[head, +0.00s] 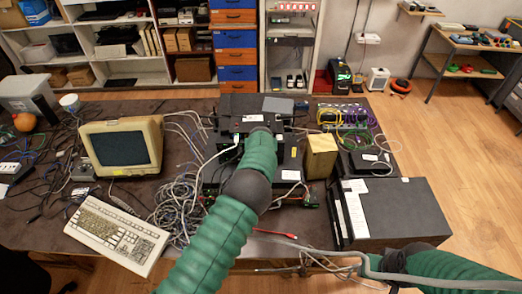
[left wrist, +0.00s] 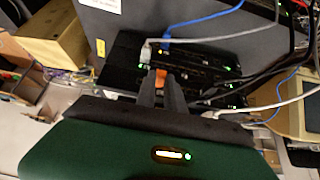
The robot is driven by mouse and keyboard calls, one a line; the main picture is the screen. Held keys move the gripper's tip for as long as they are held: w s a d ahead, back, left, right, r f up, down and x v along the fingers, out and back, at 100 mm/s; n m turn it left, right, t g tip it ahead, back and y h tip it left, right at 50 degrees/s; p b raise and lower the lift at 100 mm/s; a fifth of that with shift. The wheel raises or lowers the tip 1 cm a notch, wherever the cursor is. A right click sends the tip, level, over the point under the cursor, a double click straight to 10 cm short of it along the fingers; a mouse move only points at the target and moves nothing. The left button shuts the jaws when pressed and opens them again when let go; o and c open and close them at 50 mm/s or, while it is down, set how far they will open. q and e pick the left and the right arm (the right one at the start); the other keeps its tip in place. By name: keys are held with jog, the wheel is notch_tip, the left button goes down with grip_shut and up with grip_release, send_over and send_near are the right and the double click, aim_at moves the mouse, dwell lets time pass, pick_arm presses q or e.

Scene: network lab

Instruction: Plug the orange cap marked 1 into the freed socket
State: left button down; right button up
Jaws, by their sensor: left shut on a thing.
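In the left wrist view my left gripper (left wrist: 161,90) is shut on the small orange cap (left wrist: 160,76), which shows at its fingertips. The number on the cap is not readable. The cap is in front of a black switch (left wrist: 120,66) with small green lights. I cannot tell whether it touches the switch or which socket is free. A grey plug (left wrist: 146,52) and a blue cable (left wrist: 190,37) are at the switch just above the cap. In the head view my left arm hides the gripper and cap.
Several cables (left wrist: 262,108) hang close to the right of the left gripper. A cardboard-coloured box (head: 320,155) and a large black case (head: 398,210) stand to the right. A monitor (head: 122,146), keyboard (head: 117,234) and tangled cables (head: 178,205) fill the left.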

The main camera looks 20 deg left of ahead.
pick_arm(q)
jog(key=shift+w+b, duration=0.3)
jog(key=shift+b, duration=0.1)
jog(key=c, duration=1.4)
grip_release()
jog(key=shift+o, duration=0.2)
jog(key=b+v, duration=0.4)
jog(key=v, duration=1.2)
jog(key=shift+r, duration=0.35)
jog(key=shift+s, duration=0.1)
